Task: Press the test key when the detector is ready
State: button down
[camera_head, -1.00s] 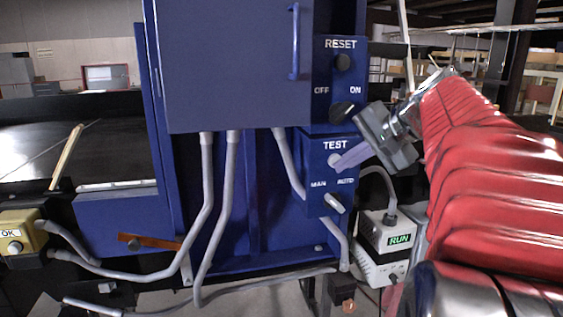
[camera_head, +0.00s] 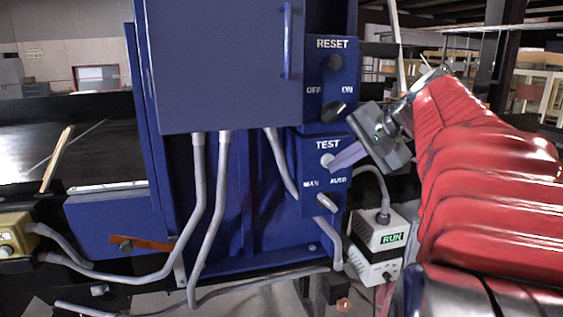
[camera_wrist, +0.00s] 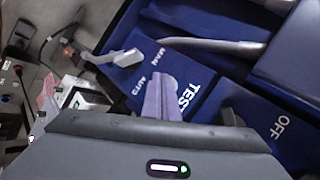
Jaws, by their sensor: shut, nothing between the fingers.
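The TEST key (camera_head: 327,160) is a pale round button on the blue control panel, under the word TEST. It also shows in the wrist view (camera_wrist: 172,79), partly hidden behind my fingers. My gripper (camera_head: 336,166) is shut and empty, its lavender fingers pointing at the key from the right. The fingertips overlap the key's lower right edge in the head view; I cannot tell whether they touch it. In the wrist view the fingers (camera_wrist: 160,98) reach up to the key. A box with a green RUN sign (camera_head: 392,238) stands below right of the panel.
The MAN/AUTO switch (camera_head: 326,203) sits just below the key, its lever sticking out. The OFF/ON knob (camera_head: 333,111) and RESET button (camera_head: 334,62) are above. Grey conduits (camera_head: 197,220) run down the cabinet. A yellow box (camera_head: 15,236) is at far left.

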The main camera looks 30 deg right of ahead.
jog(key=shift+s+a, duration=0.15)
jog(key=shift+s, duration=0.3)
jog(key=s, duration=0.1)
jog(key=s+a, duration=0.1)
jog(key=s, duration=0.2)
jog(key=shift+s+a, duration=0.25)
jog(key=shift+s, duration=0.15)
dwell(0.8)
